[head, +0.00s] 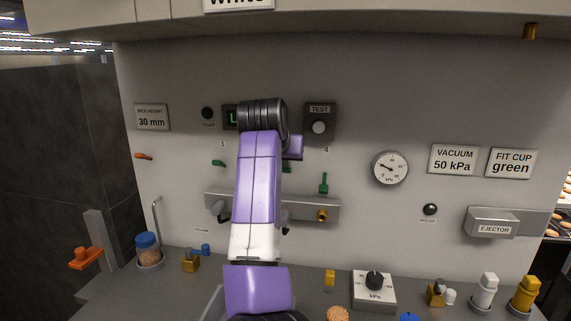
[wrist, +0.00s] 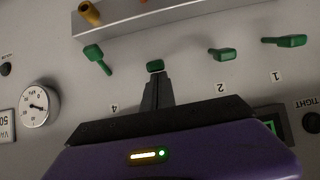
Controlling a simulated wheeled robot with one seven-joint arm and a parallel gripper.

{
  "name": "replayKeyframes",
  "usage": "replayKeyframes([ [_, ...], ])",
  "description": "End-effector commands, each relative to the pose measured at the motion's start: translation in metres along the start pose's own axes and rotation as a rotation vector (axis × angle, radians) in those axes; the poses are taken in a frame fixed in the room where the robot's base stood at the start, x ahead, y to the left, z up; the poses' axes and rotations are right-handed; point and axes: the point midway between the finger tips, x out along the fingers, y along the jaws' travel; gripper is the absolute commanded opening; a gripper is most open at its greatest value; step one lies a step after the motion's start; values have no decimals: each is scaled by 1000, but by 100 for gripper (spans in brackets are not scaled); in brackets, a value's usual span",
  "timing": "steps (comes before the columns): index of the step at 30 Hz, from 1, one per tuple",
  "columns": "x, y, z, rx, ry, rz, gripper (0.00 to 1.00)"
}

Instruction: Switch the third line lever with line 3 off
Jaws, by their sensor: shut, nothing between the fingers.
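The third green lever (wrist: 155,66) shows in the wrist view between lever 4 and lever 2, as a short green block seen nearly end-on. In the head view only a bit of the third lever (head: 287,170) shows beside my arm. My gripper (wrist: 157,84) is shut and empty, its fingertips right at this lever; I cannot tell whether they touch. The fingers hide the number 3 label. In the head view my arm hides the fingers.
Lever 4 (wrist: 97,57) hangs beside it, while lever 2 (wrist: 218,55) and lever 1 (wrist: 285,41) lie sideways. A grey manifold bar (head: 330,208) with a brass fitting (head: 322,215) juts out below the levers. A gauge (head: 390,167) is to the right.

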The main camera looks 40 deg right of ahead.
Motion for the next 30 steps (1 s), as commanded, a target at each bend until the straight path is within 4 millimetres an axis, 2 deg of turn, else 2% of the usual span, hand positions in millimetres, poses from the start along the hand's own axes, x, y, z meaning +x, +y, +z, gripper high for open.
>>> replayKeyframes([
  [1,5,0,9,-3,25,1,0],
  [6,9,0,23,-4,156,2,0],
  [21,19,1,56,-3,580,2,0],
  [28,24,0,64,-3,743,1,0],
  [30,17,0,55,0,736,-1,0],
])
